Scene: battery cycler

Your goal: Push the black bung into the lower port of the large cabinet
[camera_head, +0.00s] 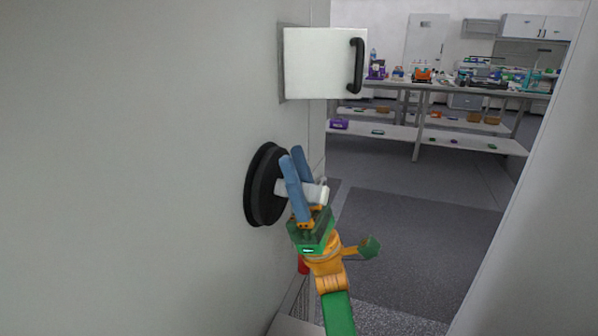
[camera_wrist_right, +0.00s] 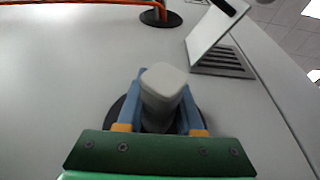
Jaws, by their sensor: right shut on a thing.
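The black bung (camera_head: 264,186) is a thick round disc with a pale handle (camera_head: 316,193) sticking out of it. It sits against the side wall of the large cabinet (camera_head: 150,150), below a small white door. The lower port itself is hidden behind the bung, so I cannot tell how deep it sits. My right gripper (camera_head: 297,157) is shut on the handle, its blue fingers on either side of it. In the right wrist view the handle's pale end (camera_wrist_right: 163,88) stands between the fingers, with the black disc behind. My left gripper is not in view.
The white door (camera_head: 318,63) with a black handle (camera_head: 356,66) stands out above the bung. A pale panel (camera_head: 535,190) bounds the right side. Benches (camera_head: 460,90) with lab items stand far behind. The grey floor (camera_head: 410,250) between is clear.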

